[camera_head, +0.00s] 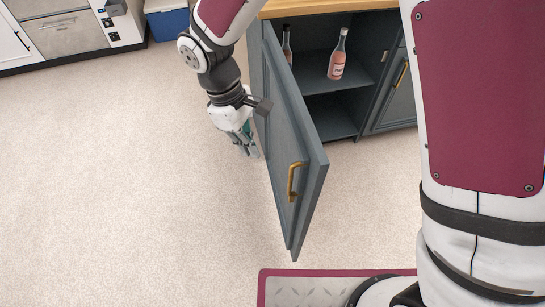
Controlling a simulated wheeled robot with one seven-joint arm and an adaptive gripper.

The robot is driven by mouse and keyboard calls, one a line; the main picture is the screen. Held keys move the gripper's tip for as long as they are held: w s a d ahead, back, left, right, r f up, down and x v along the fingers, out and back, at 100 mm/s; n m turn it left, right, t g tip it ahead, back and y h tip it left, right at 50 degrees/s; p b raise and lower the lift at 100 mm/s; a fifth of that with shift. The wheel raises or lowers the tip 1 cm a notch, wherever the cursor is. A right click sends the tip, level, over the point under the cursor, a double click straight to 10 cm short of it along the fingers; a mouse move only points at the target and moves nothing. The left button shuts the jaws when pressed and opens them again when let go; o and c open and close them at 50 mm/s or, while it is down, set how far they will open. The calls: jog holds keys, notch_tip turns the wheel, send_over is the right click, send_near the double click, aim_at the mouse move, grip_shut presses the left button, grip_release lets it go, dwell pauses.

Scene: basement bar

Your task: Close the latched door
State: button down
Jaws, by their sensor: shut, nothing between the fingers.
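The blue-grey cabinet door (285,145) stands wide open, swung out toward me from its hinge side at the left of the cabinet opening. Its brass handle (292,181) is on the outer face, near the free edge. My gripper (251,152) is shut and empty, pointing down on the left, outer side of the door, nearer the hinge than the handle. It is close to the door's face; I cannot tell if it touches. No latch can be made out.
Inside the cabinet (330,102), a pink bottle (337,62) stands on the shelf; another bottle (287,45) is partly hidden by the door. A closed neighbouring door (397,100) is at the right. A blue bin (168,23) stands at the back left. The floor (120,190) at left is clear.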

jog(key=s+d+f+b, duration=0.2)
jog(key=d+f, duration=0.4)
jog(key=f, duration=0.3)
jog(key=shift+s+f, duration=0.15)
jog(key=shift+f, duration=0.15)
jog(key=shift+d, duration=0.1)
